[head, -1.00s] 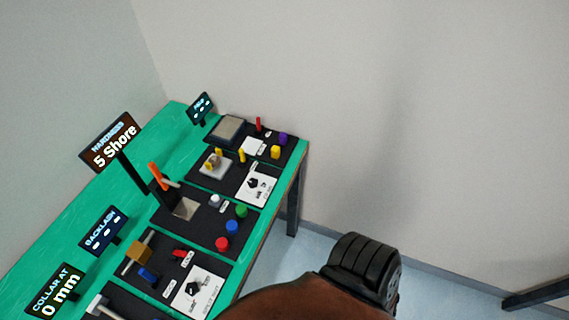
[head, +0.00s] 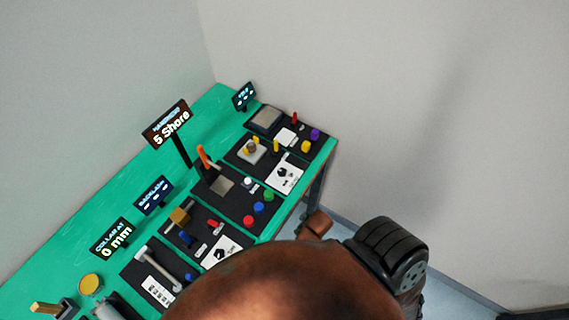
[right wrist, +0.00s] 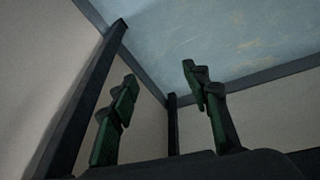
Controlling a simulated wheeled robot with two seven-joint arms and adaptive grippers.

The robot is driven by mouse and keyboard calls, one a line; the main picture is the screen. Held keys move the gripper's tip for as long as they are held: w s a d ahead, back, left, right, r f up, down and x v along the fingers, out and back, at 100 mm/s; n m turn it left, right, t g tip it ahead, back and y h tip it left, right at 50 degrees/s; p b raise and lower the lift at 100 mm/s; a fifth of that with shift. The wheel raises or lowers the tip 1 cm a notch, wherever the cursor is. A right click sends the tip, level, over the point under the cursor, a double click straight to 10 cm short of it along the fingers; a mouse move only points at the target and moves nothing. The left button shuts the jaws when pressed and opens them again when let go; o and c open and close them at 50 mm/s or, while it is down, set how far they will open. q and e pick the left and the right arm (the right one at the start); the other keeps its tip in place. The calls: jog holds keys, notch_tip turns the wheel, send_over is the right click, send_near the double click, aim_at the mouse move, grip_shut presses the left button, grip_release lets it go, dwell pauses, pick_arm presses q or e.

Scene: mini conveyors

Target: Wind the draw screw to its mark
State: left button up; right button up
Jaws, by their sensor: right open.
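The sign reading "COLLAR AT 0 mm" (head: 112,240) stands at the back of the green table, at left in the head view. In front of it is a black panel with a long grey rod (head: 160,268), a white marked card (head: 158,291) and a small blue knob (head: 190,278). This looks like the draw screw station; the near part of it is cut by my arm. My right gripper (right wrist: 160,95) shows in the right wrist view with its green-padded fingers apart and nothing between them. It is away from the panel, over floor and wall. My left gripper is not in view.
The green table (head: 55,265) carries several other panels with knobs and signs, including "5 Shore" (head: 168,125) and "BACKLASH" (head: 153,195). A yellow disc (head: 90,284) is at lower left. My brown and black right arm covers the bottom centre. Dark posts stand near the right gripper.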

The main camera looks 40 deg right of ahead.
notch_tip(320, 180, up, 22)
jog(key=w+d+t+p, duration=0.1)
jog(key=w+t+p, duration=0.1)
jog(key=p, duration=0.2)
jog(key=w+r+n+t+h, duration=0.2)
jog(key=w+r+t, duration=0.6)
jog(key=w+r, duration=0.9)
jog(key=w+a+r+n+t+y, duration=0.3)
jog(key=w+a+r+n+y, duration=0.1)
jog(key=a+r, duration=0.2)
jog(key=w+a+r+n+t+y, duration=0.2)
jog(key=w+a+r+n+y, duration=0.15)
jog(key=a+r, duration=0.3)
jog(key=s+a+f+n+g+y, duration=0.1)
jog(key=s+a+n+g+y, duration=0.3)
jog(key=a+n+g+y, duration=0.65)
jog(key=n+g+h, duration=0.4)
jog(key=g+h, duration=0.4)
jog(key=h, duration=0.7)
send_over(282, 171)
notch_tip(282, 171, down, 20)
jog(key=shift+d+f, duration=0.1)
jog(key=shift+f, duration=0.1)
notch_tip(282, 171, down, 7)
jog(key=shift+r+p, duration=0.15)
jog(key=shift+p, duration=0.35)
jog(key=shift+f, duration=0.35)
